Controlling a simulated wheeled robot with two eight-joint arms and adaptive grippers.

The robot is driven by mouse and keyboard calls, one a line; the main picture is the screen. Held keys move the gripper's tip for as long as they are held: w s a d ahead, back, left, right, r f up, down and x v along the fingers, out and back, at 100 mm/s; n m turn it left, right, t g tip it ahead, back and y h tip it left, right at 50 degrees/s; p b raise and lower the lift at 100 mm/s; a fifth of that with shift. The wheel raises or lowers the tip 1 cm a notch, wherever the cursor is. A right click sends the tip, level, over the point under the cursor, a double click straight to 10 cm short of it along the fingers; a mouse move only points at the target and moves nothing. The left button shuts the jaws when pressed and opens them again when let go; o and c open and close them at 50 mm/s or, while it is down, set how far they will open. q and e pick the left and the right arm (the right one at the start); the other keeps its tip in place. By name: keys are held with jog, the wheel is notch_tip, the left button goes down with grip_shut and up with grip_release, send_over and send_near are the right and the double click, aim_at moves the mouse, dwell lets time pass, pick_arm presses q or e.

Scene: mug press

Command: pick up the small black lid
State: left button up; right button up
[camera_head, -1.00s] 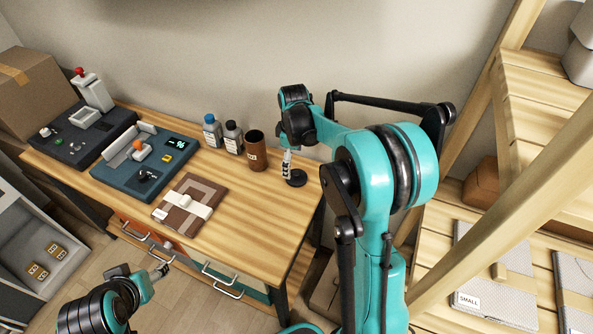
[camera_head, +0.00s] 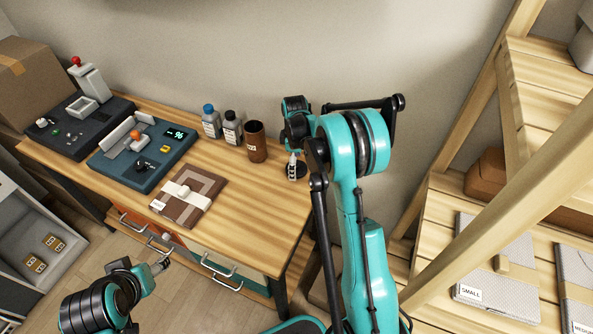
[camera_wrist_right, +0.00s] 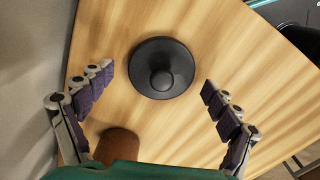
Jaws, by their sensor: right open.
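The small black lid (camera_wrist_right: 161,67) is a round dark disc with a knob on top. It lies flat on the wooden table, and in the head view the lid (camera_head: 299,172) is partly covered by my right gripper. My right gripper (camera_wrist_right: 156,88) is open above the lid, one finger on each side of it, not touching it in the wrist view. In the head view the right gripper (camera_head: 292,166) points down at the table's right end. My left gripper (camera_head: 163,262) is low in front of the table, away from the lid, and too small to read.
A brown cup (camera_head: 256,142) stands left of the lid, close to the right gripper. Two bottles, a black-capped one (camera_head: 232,127) and a blue-capped one (camera_head: 210,122), stand further left. The table's right edge is close to the lid.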

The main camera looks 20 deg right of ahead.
jog(key=shift+r, duration=0.1)
jog(key=shift+c, duration=0.2)
jog(key=c, duration=1)
